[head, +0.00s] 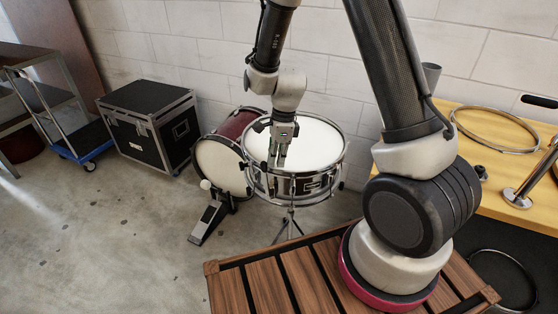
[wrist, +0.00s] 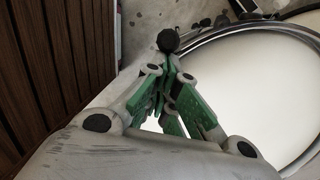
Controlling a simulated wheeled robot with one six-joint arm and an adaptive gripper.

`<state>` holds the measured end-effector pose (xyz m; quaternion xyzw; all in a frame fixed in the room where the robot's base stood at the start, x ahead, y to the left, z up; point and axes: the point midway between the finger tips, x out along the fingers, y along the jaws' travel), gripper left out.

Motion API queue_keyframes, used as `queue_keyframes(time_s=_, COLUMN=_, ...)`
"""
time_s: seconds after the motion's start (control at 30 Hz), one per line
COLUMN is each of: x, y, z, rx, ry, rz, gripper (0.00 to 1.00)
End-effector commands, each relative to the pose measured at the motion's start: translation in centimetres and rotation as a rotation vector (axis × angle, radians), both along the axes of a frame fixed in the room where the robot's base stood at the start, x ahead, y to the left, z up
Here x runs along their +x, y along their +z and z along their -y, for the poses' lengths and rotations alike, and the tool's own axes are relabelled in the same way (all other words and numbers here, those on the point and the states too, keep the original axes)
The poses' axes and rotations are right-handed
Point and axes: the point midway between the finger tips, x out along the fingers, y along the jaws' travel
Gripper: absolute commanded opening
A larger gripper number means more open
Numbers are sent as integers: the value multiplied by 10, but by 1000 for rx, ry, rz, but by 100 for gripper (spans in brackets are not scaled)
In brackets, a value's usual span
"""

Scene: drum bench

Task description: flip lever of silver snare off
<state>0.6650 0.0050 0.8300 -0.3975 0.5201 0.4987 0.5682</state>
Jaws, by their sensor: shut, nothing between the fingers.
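The silver snare (head: 313,186) stands on its stand in the middle of the head view, with a white head and a metal rim. My gripper (head: 275,163) points down at the near left part of the snare. In the wrist view my gripper (wrist: 167,84) is shut and empty, with green finger pads. The snare's rim and white head (wrist: 265,85) fill the right of that view. A round black knob (wrist: 168,40) shows just beyond the fingertips; I cannot tell whether it belongs to the lever. The lever is not clearly visible, and contact cannot be told.
A dark red bass drum (head: 217,160) with a pedal (head: 208,220) stands left of the snare. A black case (head: 150,125) and a cart are farther left. A yellow bench (head: 490,150) with a metal hoop (head: 497,148) is at right. Open floor lies at left.

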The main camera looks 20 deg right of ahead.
Motion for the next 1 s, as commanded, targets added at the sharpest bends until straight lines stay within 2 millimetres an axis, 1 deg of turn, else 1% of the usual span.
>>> queue_keyframes(time_s=0.17, x=9, y=0, z=-10, rx=-56, ry=4, rz=-54, gripper=0)
queue_keyframes(time_s=0.5, x=33, y=-2, z=-34, rx=-214, ry=3, rz=-207, gripper=0)
queue_keyframes(time_s=0.8, x=44, y=-5, z=-44, rx=-209, ry=-1, rz=-205, gripper=0)
queue_keyframes(time_s=1.0, x=45, y=-6, z=-46, rx=-209, ry=-1, rz=-205, gripper=0)
